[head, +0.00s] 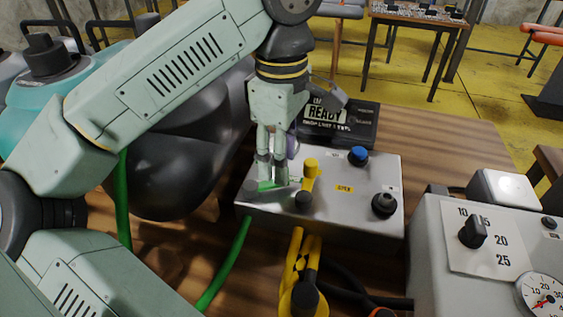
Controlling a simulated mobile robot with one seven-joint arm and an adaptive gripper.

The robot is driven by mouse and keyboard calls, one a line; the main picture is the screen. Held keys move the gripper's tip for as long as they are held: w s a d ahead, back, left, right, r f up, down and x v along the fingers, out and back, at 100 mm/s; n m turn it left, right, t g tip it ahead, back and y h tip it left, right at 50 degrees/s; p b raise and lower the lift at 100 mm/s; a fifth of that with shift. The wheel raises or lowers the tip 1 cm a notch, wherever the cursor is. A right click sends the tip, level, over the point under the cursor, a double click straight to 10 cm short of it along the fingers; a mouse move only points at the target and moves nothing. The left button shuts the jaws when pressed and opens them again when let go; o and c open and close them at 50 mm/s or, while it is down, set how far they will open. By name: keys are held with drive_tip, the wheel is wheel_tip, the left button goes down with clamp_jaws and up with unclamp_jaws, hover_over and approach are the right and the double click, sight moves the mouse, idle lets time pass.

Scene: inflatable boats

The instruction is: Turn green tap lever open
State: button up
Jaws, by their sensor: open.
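A metal control box (352,217) sits on the wooden table in the head view. The green tap lever (285,184) lies low across the left part of its top, beside a grey knob at the box's left edge. My gripper (271,183) points down over this lever, with its fingers open. The fingers hide part of the lever, and I cannot tell whether they touch it. A yellow lever (311,176) stands just to the right of my fingers. A yellow label reading "OPEN" (345,189) is on the box top.
A blue knob (358,156) and a black knob (384,204) are on the box's right side. A black "READY" display (338,122) stands behind it. A grey dial box (450,245) is at right. Green hose (226,268) and yellow hose (302,262) run in front.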

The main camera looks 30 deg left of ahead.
wheel_tip(320, 180, up, 6)
drive_tip(key=shift+f, duration=0.25)
idle(0.5)
